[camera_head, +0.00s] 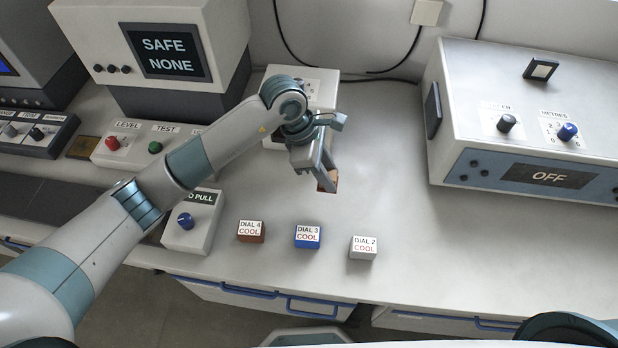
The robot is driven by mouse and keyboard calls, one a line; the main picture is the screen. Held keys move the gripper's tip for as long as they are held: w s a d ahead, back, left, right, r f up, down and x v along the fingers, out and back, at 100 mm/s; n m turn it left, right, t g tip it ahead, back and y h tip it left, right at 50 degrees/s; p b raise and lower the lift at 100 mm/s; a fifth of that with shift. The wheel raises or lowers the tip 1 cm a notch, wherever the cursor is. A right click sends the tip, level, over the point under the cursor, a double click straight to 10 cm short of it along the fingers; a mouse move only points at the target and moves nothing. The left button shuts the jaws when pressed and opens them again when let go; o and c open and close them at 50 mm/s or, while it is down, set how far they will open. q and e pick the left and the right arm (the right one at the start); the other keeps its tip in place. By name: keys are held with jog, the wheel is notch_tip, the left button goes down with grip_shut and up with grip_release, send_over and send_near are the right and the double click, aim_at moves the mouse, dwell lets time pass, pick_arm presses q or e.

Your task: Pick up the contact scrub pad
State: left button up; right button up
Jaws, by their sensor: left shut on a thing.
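My left gripper (329,172) reaches in over the bench from the left and points down. It is shut on a small brown and tan piece, which I take to be the contact scrub pad (327,183). The fingers hide part of the pad. Its underside is close to the bench top, and I cannot tell whether it still touches. My right gripper is not in view.
An instrument reading OFF (540,130) stands right. The bench between is clear.

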pick_arm(q)
jog(key=d, duration=0.1)
jog(key=s+d+r, duration=0.1)
jog(key=s+d+r+b, duration=0.1)
jog(key=shift+d+r, duration=0.25)
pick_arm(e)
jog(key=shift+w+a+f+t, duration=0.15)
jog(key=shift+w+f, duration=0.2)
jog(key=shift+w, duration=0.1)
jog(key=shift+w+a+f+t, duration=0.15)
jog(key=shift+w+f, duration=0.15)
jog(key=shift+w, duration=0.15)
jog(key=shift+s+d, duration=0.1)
pick_arm(q)
jog(key=o, duration=0.3)
jog(key=shift+c, duration=0.8)
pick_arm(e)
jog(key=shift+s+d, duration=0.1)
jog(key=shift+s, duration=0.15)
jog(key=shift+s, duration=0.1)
